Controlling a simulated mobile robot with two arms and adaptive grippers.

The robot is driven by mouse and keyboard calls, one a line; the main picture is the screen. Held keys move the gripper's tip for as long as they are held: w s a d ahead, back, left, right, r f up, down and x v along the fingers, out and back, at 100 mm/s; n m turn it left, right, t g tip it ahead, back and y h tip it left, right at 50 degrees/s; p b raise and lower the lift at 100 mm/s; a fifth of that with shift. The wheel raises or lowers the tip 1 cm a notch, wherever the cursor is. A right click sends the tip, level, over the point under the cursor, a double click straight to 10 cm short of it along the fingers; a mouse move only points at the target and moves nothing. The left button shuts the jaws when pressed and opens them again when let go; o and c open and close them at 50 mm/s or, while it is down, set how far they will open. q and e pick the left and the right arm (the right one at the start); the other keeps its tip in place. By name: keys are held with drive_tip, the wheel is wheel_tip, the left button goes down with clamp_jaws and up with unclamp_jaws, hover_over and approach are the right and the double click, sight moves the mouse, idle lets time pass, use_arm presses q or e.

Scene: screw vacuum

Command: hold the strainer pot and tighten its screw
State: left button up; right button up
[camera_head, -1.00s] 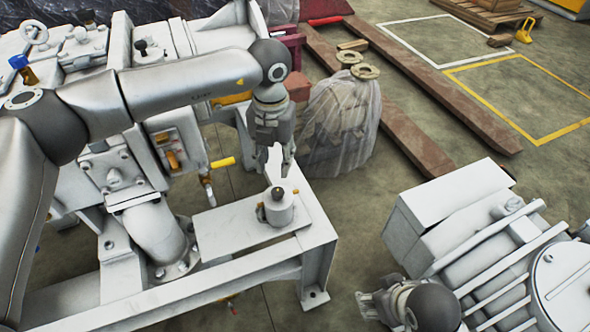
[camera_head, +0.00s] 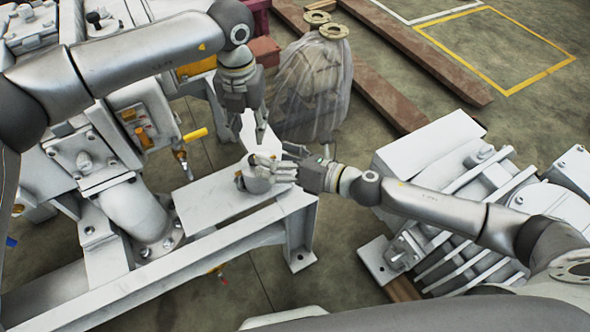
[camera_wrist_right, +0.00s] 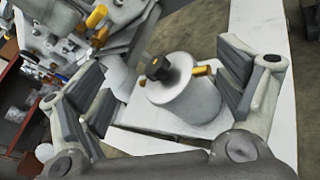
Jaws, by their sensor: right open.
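The strainer pot (camera_head: 254,184) is a small whitish cylinder on a flat white plate of the machine frame. In the right wrist view the pot (camera_wrist_right: 187,98) has a black screw knob (camera_wrist_right: 158,68) on top and small yellow fittings at its sides. My left gripper (camera_head: 251,142) points down just above and behind the pot, its fingers apart and empty. My right gripper (camera_head: 272,168) reaches in from the right, its fingers at the pot and partly hiding it. In the right wrist view my right gripper (camera_wrist_right: 163,88) is open, with the pot showing between its fingers; contact cannot be told.
The white plate (camera_head: 215,207) around the pot is mostly bare. A pipe elbow (camera_head: 137,210) and a valve with a yellow handle (camera_head: 195,135) stand left. A wrapped bundle (camera_head: 308,95) is behind. Another white machine (camera_head: 450,185) stands right, under my right arm.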

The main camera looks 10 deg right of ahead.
sight(256, 186)
drive_tip(key=s+d+f+n+g, duration=0.2)
drive_tip(key=d+f+n+g, duration=0.2)
drive_tip(key=n, duration=0.5)
drive_tip(key=x, duration=1)
drive_tip(key=shift+a, duration=0.3)
drive_tip(key=c, duration=1.4)
use_arm(q)
drive_tip(key=shift+o, duration=1.7)
drive_tip(key=shift+s+a+f+t, duration=0.1)
drive_tip(key=shift+s+a+t, duration=0.15)
drive_tip(key=shift+s, duration=0.15)
drive_tip(key=shift+s+a+f+t, duration=0.1)
drive_tip(key=shift+s+t, duration=0.15)
drive_tip(key=shift+s, duration=0.1)
use_arm(e)
drive_tip(key=shift+g, duration=0.3)
use_arm(q)
drive_tip(key=shift+s+a+r+t+h, duration=0.65)
drive_tip(key=shift+s+r+t, duration=0.4)
drive_tip(key=shift+s+t, duration=0.7)
drive_tip(key=x, duration=1.1)
drive_tip(key=shift+d+f, duration=0.2)
drive_tip(key=shift+f, duration=0.25)
